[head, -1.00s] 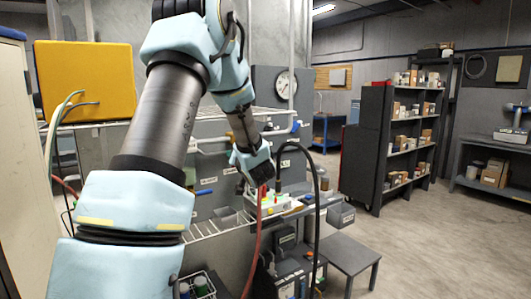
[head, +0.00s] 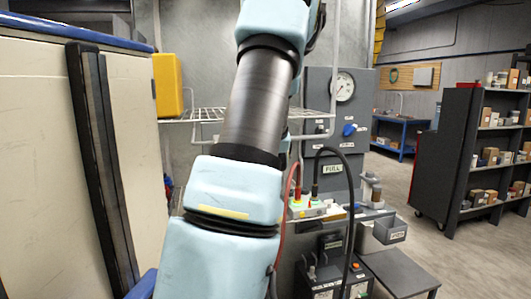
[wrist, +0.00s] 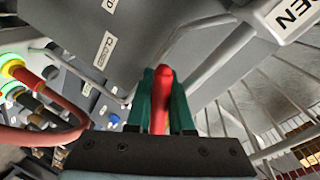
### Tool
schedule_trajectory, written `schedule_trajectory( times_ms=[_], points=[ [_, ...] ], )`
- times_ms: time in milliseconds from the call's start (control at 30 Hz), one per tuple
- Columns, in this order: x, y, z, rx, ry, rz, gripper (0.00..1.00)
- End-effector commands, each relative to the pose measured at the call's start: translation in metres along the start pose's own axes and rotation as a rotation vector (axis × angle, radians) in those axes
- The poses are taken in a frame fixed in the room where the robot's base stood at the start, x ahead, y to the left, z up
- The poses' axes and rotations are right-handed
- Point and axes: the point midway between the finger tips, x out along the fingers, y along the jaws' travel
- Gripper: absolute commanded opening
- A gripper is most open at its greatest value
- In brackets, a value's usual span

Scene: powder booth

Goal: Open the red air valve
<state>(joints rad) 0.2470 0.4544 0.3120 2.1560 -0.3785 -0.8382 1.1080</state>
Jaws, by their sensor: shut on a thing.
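In the wrist view, the red valve handle (wrist: 163,72) stands between the green fingers of my gripper (wrist: 162,98). The fingers are shut on it, one on each side. A white plate with letters ending in "EN" (wrist: 288,14) is at the upper right, apart from the handle. The handle's base and any pipe under it are hard to make out. In the head view my own arm hides my gripper and the red handle.
A grey panel (head: 318,92) carries a round gauge (head: 343,87) and a blue knob (head: 349,129). Red and black hoses (head: 350,200) loop below. A wire shelf (head: 205,118) is behind my arm. A pale cabinet (head: 35,150) stands close at left. Open floor lies at right.

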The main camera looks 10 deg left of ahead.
Motion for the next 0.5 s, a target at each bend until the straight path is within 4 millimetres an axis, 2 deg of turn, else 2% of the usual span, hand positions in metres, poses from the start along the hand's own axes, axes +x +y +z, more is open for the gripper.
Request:
schedule_trajectory(
  times_ms=[433,467,500],
  points=[
    [0.0004,-0.0004,-0.0003,0.009,0.000,0.001,0.00],
    [0.0004,-0.0004,-0.0003,0.009,0.001,0.001,0.22],
    [0.0004,-0.0003,-0.0003,0.009,0.001,0.001,0.26]
  ],
)
